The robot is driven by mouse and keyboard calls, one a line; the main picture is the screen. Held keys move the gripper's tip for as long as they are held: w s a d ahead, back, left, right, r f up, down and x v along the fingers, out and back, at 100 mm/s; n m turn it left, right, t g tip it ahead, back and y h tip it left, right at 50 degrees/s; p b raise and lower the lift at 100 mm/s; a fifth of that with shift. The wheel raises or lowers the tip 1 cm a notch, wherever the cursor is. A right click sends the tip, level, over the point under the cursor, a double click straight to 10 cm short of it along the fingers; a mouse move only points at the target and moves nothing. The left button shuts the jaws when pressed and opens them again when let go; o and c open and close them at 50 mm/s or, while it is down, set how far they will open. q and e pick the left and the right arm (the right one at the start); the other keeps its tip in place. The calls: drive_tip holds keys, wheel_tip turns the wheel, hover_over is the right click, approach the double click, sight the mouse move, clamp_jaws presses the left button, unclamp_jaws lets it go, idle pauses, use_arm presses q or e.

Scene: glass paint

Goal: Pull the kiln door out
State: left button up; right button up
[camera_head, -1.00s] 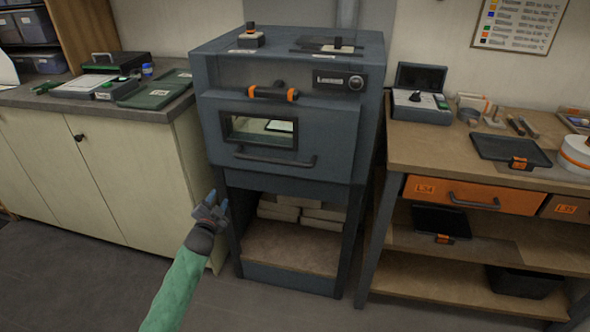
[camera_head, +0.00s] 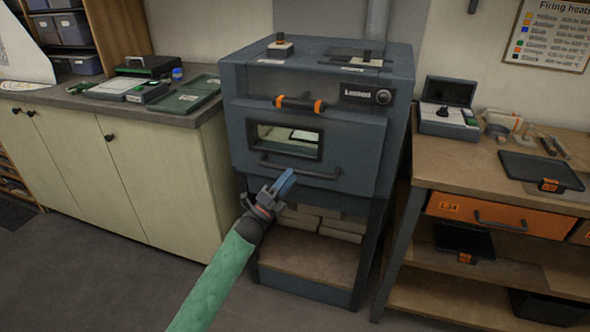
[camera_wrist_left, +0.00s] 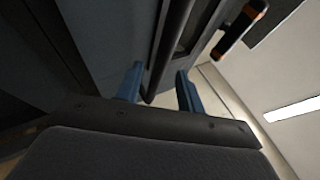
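The grey-blue kiln door (camera_head: 350,165) is closed on the kiln, with a small window and a dark bar handle (camera_head: 318,174) below it. A second handle (camera_head: 300,104) with orange ends sits above the window. My left gripper (camera_head: 286,182) is in front of the door, just below the left part of the dark bar. In the left wrist view its two blue fingers (camera_wrist_left: 158,88) stand apart, and the dark bar (camera_wrist_left: 166,50) runs into the space between their tips. I cannot tell whether they touch it. My right gripper is out of view.
A wooden bench (camera_head: 465,160) with an orange drawer (camera_head: 500,218) stands right of the kiln. A pale cabinet (camera_head: 150,185) stands at the left. Bricks (camera_head: 325,222) lie on the shelf under the kiln. The floor in front is clear.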

use_arm(q)
drive_tip(key=shift+p+x, duration=0.3)
drive_tip(key=shift+x, duration=1.5)
drive_tip(key=shift+c, duration=0.5)
clamp_jaws()
